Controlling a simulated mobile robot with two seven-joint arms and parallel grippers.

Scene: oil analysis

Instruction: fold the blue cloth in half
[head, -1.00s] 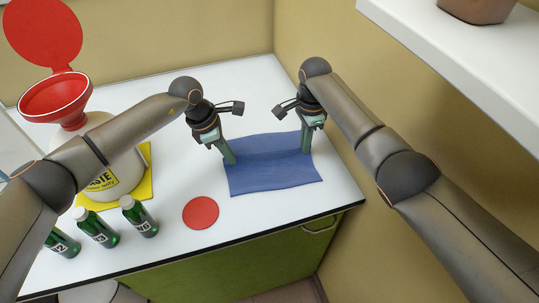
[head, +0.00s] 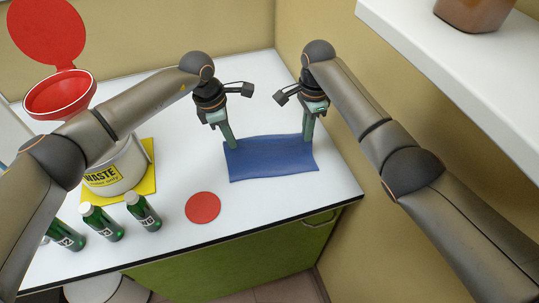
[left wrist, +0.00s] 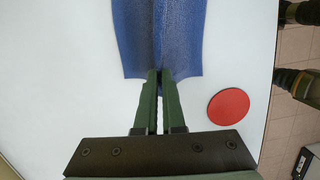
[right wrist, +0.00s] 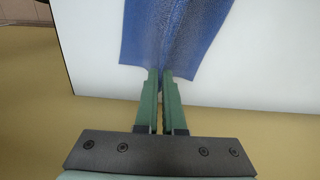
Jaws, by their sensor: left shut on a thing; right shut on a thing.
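The blue cloth (head: 270,162) lies on the white table with its long side running left to right in the head view. My left gripper (head: 234,147) is shut on the cloth near its left end, toward the far edge. My right gripper (head: 308,139) is shut on the cloth near its right end, also toward the far edge. In the left wrist view the cloth (left wrist: 135,40) rises into a ridge between the fingertips. In the right wrist view the cloth (right wrist: 145,35) shows a similar raised fold at the fingers. Whether the far edge touches the table is unclear.
A red disc (head: 203,207) lies in front of the cloth. Several green bottles (head: 144,213) stand front left. A white waste container (head: 118,165) with a red funnel (head: 60,95) stands on a yellow mat (head: 148,183). A wall is close on the right, with a shelf (head: 430,45) above.

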